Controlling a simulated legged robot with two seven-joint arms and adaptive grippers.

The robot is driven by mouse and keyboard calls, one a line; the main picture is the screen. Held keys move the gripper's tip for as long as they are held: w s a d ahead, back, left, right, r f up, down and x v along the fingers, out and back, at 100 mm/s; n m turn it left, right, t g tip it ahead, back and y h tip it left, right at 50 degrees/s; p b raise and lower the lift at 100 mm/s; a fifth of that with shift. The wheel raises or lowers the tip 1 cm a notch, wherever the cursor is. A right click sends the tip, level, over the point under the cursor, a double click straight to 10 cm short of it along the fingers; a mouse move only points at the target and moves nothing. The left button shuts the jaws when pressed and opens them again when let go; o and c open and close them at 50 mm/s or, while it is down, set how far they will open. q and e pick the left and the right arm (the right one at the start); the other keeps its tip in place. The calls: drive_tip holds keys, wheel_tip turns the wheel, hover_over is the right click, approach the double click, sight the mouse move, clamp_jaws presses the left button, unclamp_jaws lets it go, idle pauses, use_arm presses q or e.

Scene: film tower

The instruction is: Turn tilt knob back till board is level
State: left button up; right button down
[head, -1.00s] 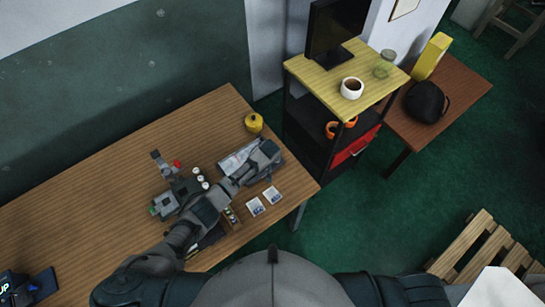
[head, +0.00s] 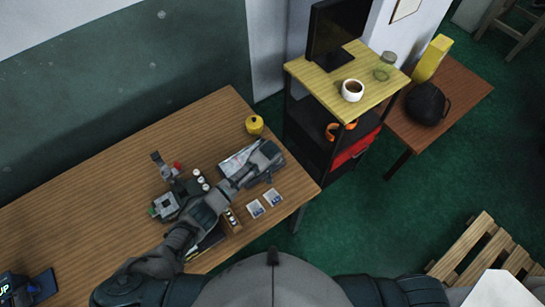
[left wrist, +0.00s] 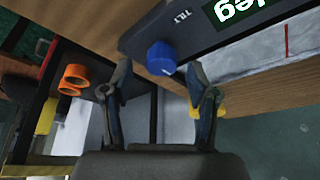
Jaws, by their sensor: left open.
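My left gripper (head: 268,163) is at the right end of the wooden table, over a grey-white board (head: 234,163) that it partly hides. In the left wrist view my left gripper (left wrist: 159,68) is open, with its fingers apart. The blue tilt knob (left wrist: 162,58) shows between and beyond the fingertips, on a dark panel (left wrist: 205,28) marked TILT; I cannot tell whether they touch. A display (left wrist: 238,10) shows green-framed white letters "eg"; no number is visible. A pale board (left wrist: 250,86) with a red line lies beside the panel. My right gripper is not in view.
A yellow container (head: 254,124) is at the table's back edge. A shelf (head: 372,95) with a cup stands right.

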use_arm(q)
drive_tip(key=v, duration=1)
drive_tip(key=shift+r, duration=0.2)
drive_tip(key=shift+s, duration=0.15)
